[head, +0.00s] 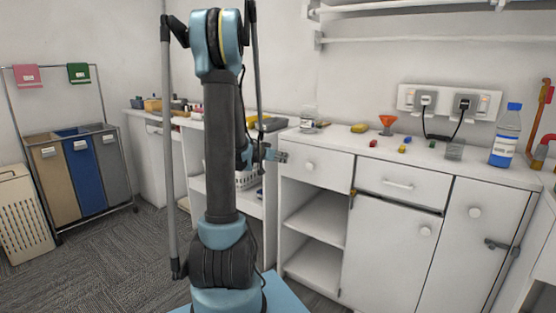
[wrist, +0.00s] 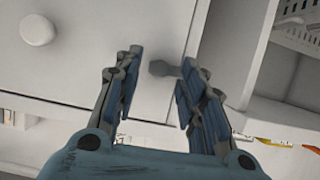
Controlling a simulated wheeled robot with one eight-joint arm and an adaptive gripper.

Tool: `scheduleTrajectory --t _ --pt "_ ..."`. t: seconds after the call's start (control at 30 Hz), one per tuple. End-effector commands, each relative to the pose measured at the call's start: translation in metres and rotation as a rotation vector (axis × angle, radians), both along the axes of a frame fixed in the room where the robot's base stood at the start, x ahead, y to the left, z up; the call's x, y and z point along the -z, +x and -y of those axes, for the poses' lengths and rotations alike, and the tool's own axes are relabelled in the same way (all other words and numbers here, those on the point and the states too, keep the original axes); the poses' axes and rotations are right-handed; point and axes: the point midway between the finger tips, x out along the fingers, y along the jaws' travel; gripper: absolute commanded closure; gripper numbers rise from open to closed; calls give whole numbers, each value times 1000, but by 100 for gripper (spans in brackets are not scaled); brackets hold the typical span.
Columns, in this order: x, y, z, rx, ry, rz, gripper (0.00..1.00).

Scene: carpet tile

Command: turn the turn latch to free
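In the wrist view a small grey turn latch (wrist: 162,68) shows against the white cabinet front, between my fingertips. One end lies close to the right finger; I cannot tell whether they touch. My gripper (wrist: 155,80) is open, with a wide gap between its fingers. In the head view my gripper (head: 281,156) is at the left edge of the cabinet, beside the drawer with a round knob (head: 310,166). The latch at my gripper cannot be made out there. Another dark latch (head: 497,244) sits on the right cabinet door.
The countertop above holds a blue bottle (head: 507,136), an orange funnel (head: 387,124) and small items. Laundry bins (head: 85,175) stand farther left. The white knob (wrist: 37,30) is left of my fingers in the wrist view.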

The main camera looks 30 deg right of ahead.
Motion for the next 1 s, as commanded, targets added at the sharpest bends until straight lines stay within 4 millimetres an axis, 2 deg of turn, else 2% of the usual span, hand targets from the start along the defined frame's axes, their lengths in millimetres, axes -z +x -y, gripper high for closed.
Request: scheduleTrajectory --t 0.4,0.43,0.6,1.0 --pt "2 2 5 -1 1 1 63" --pt "2 2 5 -1 1 1 65" --pt "2 2 5 -1 1 1 100" --pt "1 3 5 -2 -14 -32 100"
